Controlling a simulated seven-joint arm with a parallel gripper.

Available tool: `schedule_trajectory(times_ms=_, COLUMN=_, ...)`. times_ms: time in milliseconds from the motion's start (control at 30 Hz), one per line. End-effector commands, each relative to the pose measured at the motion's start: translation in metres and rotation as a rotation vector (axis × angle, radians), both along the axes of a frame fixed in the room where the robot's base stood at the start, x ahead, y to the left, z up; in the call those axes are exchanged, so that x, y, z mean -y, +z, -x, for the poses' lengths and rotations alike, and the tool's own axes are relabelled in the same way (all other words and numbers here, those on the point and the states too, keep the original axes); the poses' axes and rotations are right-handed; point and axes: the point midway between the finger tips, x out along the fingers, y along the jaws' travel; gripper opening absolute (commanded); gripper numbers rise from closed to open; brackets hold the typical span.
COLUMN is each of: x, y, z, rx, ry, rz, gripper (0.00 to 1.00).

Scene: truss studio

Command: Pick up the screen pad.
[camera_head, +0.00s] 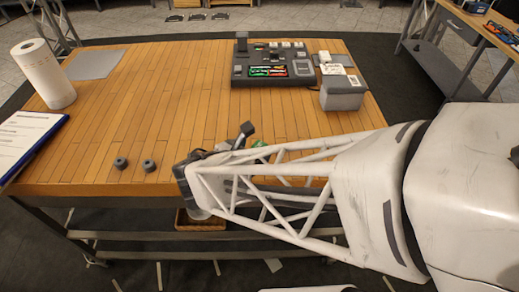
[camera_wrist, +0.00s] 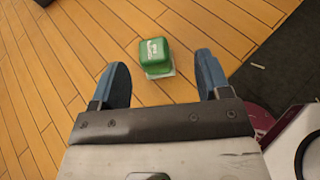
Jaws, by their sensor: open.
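A small green block (camera_wrist: 154,54) with white lettering and a pale underside sits on the wooden tabletop; I take it to be the screen pad, though the lettering is too small to read. In the head view only a sliver of green (camera_head: 259,144) shows behind my arm. My gripper (camera_wrist: 161,62) is open, with one blue finger to the left of the block and one to the right. Both fingers appear apart from it, and nothing is held. In the head view my gripper (camera_head: 222,146) is over the front part of the table, partly hidden by my arm.
A control console (camera_head: 271,68) and a grey box (camera_head: 342,94) stand at the back right. A paper roll (camera_head: 43,74), grey sheet (camera_head: 95,64) and clipboard (camera_head: 25,140) are left. The middle is clear.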

Motion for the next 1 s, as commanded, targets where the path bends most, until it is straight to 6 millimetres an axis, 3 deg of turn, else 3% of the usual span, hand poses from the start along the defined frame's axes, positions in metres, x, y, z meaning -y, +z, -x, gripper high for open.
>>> schedule_trajectory(times_ms=500, x=-0.008, y=-0.004, z=-0.001, rx=0.001, ry=0.037, rz=0.034, gripper=0.70)
schedule_trajectory(times_ms=1000, x=0.004, y=-0.012, z=-0.017, rx=0.001, ry=0.034, rz=0.033, gripper=0.70)
